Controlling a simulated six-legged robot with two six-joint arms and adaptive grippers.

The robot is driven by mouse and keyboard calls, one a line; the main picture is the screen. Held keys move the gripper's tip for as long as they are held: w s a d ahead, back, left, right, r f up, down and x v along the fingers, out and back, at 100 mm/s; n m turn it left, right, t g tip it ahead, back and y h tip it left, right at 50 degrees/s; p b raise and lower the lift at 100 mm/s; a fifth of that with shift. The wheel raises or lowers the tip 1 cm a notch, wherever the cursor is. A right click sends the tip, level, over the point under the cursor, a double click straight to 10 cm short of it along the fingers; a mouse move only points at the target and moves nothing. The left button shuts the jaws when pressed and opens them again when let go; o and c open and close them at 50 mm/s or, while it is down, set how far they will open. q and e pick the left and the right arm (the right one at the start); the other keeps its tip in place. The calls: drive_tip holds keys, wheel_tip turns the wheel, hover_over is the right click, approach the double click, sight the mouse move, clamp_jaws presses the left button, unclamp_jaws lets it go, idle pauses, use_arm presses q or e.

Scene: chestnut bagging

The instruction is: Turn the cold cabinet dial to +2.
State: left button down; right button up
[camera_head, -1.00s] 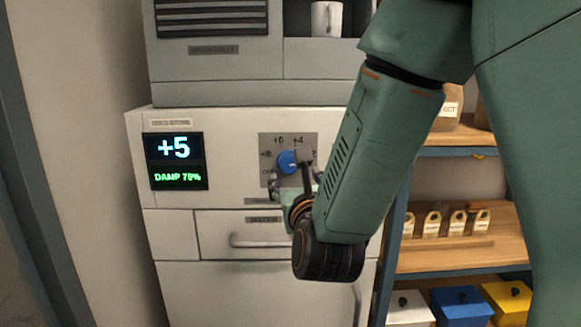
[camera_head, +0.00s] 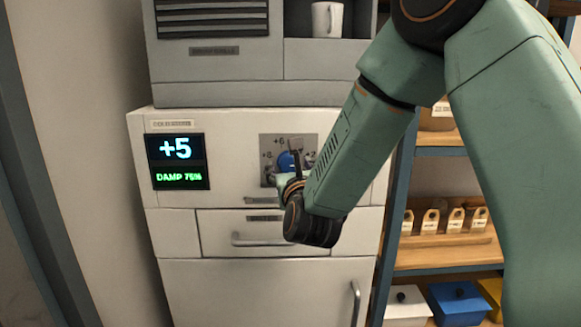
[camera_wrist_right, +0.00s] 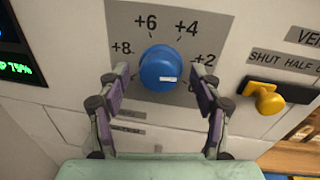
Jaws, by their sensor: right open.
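The blue round dial (camera_head: 287,160) sits on a grey plate (camera_head: 267,146) on the white cold cabinet (camera_head: 226,190). In the right wrist view the dial (camera_wrist_right: 156,62) has a short white mark low on its right half, and the plate shows +8, +6, +4 and +2. The cabinet's display (camera_head: 176,150) reads +5, with DAMP 75% below. My right gripper (camera_wrist_right: 161,77) is open, one finger on each side of the dial; contact is not clear. In the head view the right gripper (camera_head: 289,172) partly hides the dial and plate. My left gripper is not in view.
A yellow knob (camera_wrist_right: 268,100) sticks out right of the dial, under a SHUT HALF label (camera_wrist_right: 285,62). A drawer handle (camera_head: 262,242) lies below the dial. Shelves with small labelled bags (camera_head: 431,222) and lidded boxes (camera_head: 458,303) stand at the right.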

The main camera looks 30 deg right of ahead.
drive_tip(key=c, duration=1.1)
drive_tip(key=shift+d+f+n+b, duration=0.1)
drive_tip(key=shift+n+b, duration=0.3)
drive_tip(key=shift+b, duration=0.2)
drive_tip(key=shift+c, duration=0.3)
drive_tip(key=shift+n+b, duration=0.45)
drive_tip(key=shift+n, duration=0.15)
drive_tip(key=o, duration=1.2)
drive_tip(key=shift+c, duration=0.2)
